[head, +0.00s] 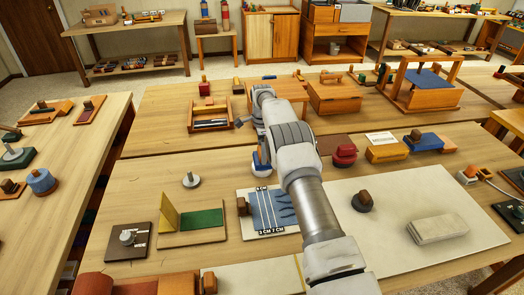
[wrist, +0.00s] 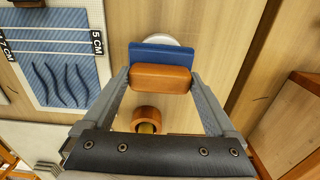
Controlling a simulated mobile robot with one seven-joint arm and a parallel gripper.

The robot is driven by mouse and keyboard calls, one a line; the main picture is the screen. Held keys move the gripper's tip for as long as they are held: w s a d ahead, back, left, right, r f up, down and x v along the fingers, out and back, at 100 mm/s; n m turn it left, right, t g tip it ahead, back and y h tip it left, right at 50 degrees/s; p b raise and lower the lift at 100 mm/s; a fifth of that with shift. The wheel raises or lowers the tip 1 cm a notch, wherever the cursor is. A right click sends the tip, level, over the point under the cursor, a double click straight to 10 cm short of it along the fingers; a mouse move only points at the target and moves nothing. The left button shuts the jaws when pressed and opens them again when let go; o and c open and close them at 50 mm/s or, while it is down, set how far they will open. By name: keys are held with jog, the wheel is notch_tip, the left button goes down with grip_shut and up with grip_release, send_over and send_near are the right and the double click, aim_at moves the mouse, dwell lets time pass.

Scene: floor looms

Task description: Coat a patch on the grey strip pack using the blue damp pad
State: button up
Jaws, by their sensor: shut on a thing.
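My gripper (head: 260,158) is above the middle of the table, beyond the white sheet, partly hidden by my arm in the head view. In the wrist view my gripper (wrist: 160,80) is shut on the orange-brown wooden handle of the blue damp pad (wrist: 153,55). The pad is over or at a round white dish (wrist: 172,39), mostly hidden behind it; I cannot tell whether they touch. The pad shows as a small blue patch (head: 257,166) in the head view. The grey strip pack (head: 437,229) lies on the white sheet at the right, away from my gripper.
The white sheet (head: 400,195) also bears a dark knobbed piece (head: 362,201). A blue-striped card (head: 262,208) with centimetre marks lies left of my arm. Red and yellow blocks (head: 387,153) stand behind the sheet. Wooden boxes and frames crowd the back.

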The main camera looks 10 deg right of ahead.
jog(key=shift+s+f+b, duration=0.1)
jog(key=shift+f+b, duration=0.55)
dwell(1.9)
jog(key=shift+r+p, duration=1.8)
jog(key=shift+r, duration=1.8)
